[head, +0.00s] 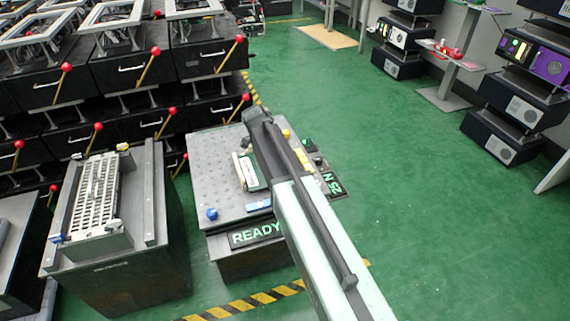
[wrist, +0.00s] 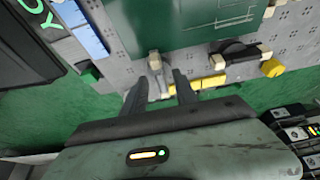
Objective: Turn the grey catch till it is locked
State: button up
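The grey catch (wrist: 157,78) is a short lever in the wrist view, with a cream-coloured end beside the edge of a green board (wrist: 180,22). My gripper (wrist: 160,84) is open, with one dark finger on each side of the catch in the picture. I see a gap between the catch and the right finger; I cannot tell whether either finger touches it or how far above it they are. In the head view the green board (head: 256,180) lies on a grey perforated bench top (head: 213,160); my arm hides the catch and my fingertips there.
A yellow bar (wrist: 208,83) is just beyond the right finger. A blue block (head: 258,205) and a READY sign (head: 255,235) are near the bench's front. Green floor is open to the right.

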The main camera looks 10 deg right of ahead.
jog(key=p+v, duration=0.5)
jog(key=v, duration=0.1)
jog(key=shift+r, duration=0.2)
jog(key=shift+a, duration=0.15)
